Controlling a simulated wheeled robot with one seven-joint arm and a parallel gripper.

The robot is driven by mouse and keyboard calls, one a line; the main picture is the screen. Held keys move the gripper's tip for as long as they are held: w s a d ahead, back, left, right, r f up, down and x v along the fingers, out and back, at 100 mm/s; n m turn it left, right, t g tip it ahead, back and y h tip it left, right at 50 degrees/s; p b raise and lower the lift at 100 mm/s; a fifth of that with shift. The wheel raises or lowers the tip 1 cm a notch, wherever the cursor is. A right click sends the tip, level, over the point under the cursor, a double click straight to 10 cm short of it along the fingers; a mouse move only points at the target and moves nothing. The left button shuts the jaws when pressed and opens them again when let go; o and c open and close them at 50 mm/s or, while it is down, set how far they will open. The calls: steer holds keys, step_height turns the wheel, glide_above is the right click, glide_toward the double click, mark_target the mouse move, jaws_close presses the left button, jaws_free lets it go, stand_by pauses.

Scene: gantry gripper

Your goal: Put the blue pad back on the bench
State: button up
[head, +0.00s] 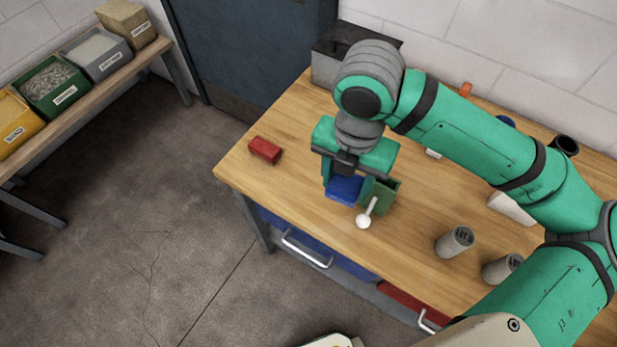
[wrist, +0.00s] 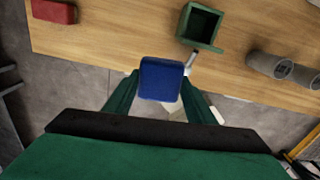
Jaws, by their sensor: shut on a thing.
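My gripper (head: 346,184) is shut on the blue pad (head: 345,189), with one green finger on each side of it. The pad also shows between the fingers in the wrist view (wrist: 161,78). It appears to be held above the wooden bench (head: 290,195), near the front edge; the exact gap under it cannot be told. In the wrist view the pad overlaps the front edge of the bench (wrist: 115,35), with floor behind its lower part.
A green open box (wrist: 201,27) stands close by the pad, with a white ball-ended stick (head: 364,219) at it. A red block (head: 265,150) lies to the left. Grey cylinders (head: 455,242) stand to the right. Bench top between red block and pad is clear.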

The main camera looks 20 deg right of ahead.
steer(key=shift+s+d+f+m, duration=0.2)
steer(key=shift+s+f+m, duration=0.2)
steer(key=shift+f, duration=0.1)
steer(key=shift+w+f, duration=0.1)
steer(key=shift+f, duration=0.15)
steer(key=w+a+f, duration=0.2)
steer(key=w+f, duration=0.3)
steer(key=w, duration=0.4)
glide_above(308, 179)
steer(key=s, duration=0.1)
step_height(308, 179, down, 4)
steer(key=shift+d+r, duration=0.15)
steer(key=shift+w+f, duration=0.25)
steer(key=shift+f, duration=0.05)
steer(key=shift+w+f, duration=0.15)
steer(key=shift+f, duration=0.75)
steer(key=shift+w+f, duration=0.1)
steer(key=shift+f, duration=0.8)
steer(key=shift+f, duration=0.15)
steer(key=o, duration=1)
